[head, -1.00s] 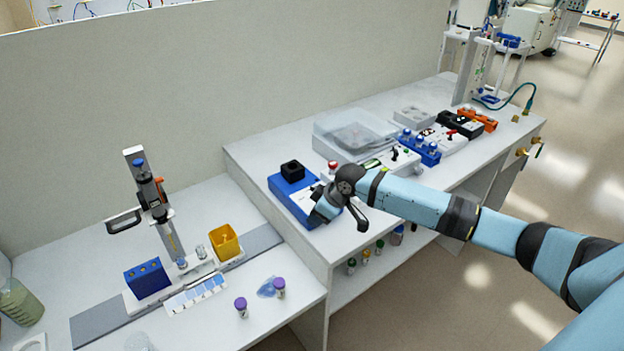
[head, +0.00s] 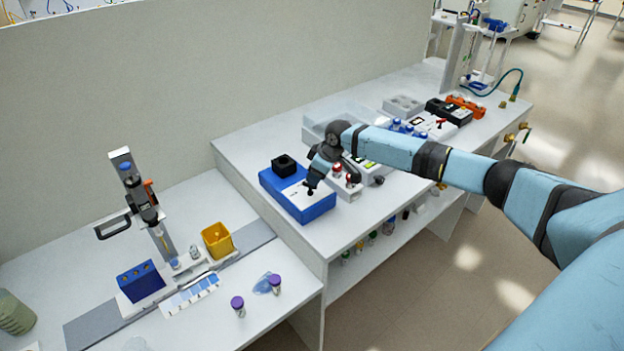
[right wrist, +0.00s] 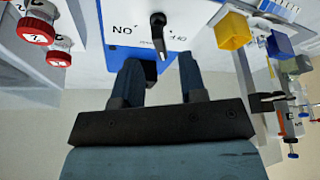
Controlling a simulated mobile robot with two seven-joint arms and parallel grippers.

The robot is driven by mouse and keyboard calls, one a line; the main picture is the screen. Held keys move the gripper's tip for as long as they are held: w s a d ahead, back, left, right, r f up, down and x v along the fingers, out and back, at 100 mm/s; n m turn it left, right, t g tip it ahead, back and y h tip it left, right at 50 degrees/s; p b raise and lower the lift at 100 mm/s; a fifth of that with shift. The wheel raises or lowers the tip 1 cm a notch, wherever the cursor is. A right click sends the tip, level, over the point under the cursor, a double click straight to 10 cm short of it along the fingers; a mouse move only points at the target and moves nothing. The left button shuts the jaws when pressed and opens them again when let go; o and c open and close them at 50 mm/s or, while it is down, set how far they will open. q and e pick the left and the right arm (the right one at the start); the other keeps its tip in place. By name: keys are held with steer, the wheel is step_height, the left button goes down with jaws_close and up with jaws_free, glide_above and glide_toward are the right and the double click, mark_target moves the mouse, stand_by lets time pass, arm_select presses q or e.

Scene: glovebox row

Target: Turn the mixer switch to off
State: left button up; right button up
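The mixer is a blue box (head: 312,211) with a white top panel and a black square holder (head: 284,165); it sits on the raised bench. In the right wrist view its white panel (right wrist: 190,12) carries a black lever switch (right wrist: 158,35) between upside-down ON and OFF labels. The lever's narrow end points toward my gripper, roughly between the labels. My right gripper (right wrist: 160,75) is open and empty, its two fingers apart at the panel's edge, the lever ahead of the gap. Contact cannot be told. In the head view my right gripper (head: 312,184) hangs over the panel.
A lidded clear box (head: 320,122) and other devices stand farther along the bench. The lower bench on the left holds a pipette stand (head: 150,205), a yellow bin (head: 217,241) and purple-capped vials (head: 238,306).

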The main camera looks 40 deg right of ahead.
steer(key=shift+x, duration=1.8)
jaws_close()
steer(key=shift+f+n+g+y+b, duration=0.15)
steer(key=shift+n+y+b, duration=0.1)
steer(key=shift+n+b, duration=0.4)
steer(key=shift+f+n+g+y+b, duration=0.15)
steer(key=shift+n+y+b, duration=0.2)
steer(key=shift+n, duration=0.4)
steer(key=shift+r+n+g+b, duration=0.15)
steer(key=shift+n+g+b, duration=0.15)
steer(key=shift+n+b, duration=0.5)
steer(key=shift+r+n, duration=0.15)
steer(key=shift+n, duration=0.45)
